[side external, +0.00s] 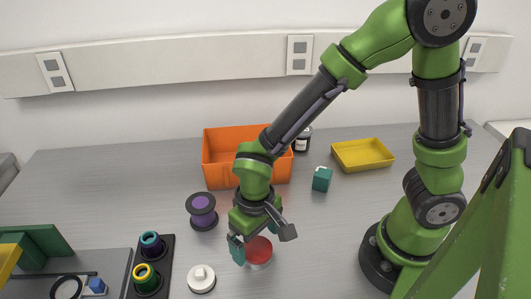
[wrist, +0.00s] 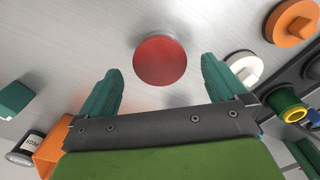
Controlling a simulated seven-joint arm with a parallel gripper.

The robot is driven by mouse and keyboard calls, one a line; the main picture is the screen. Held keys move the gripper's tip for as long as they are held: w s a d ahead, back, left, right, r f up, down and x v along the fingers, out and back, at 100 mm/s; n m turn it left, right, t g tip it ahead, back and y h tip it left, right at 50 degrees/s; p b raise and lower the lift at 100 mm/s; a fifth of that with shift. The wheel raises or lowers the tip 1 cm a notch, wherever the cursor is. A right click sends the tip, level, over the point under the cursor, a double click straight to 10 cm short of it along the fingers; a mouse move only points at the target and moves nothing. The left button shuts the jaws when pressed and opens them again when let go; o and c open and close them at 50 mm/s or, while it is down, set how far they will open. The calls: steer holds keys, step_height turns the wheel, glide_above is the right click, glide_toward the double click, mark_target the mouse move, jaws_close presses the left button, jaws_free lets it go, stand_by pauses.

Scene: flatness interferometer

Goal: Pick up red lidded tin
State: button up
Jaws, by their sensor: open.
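The red lidded tin (side external: 259,251) stands on the grey table, with its red round lid on top; its left part is hidden by my gripper in the side view. In the wrist view the tin (wrist: 160,61) shows ahead, between the lines of the two fingers and slightly beyond their tips. My gripper (wrist: 160,75) is open and empty, with its teal fingers apart. In the side view my gripper (side external: 257,243) is low over the table at the tin. I cannot tell whether a finger touches it.
A white round knobbed piece (side external: 201,279) and a purple spool (side external: 202,212) stand left of the tin. An orange bin (side external: 219,172), a teal block (side external: 322,179) and a yellow tray (side external: 362,155) are behind. A dark rack (side external: 150,269) holds ringed pieces. The table right of the tin is clear.

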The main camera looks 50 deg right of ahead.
mark_target(257, 248)
steer(key=shift+f, duration=1.95)
steer(key=c, duration=1.2)
steer(key=shift+o, duration=0.2)
steer(key=shift+r, duration=0.1)
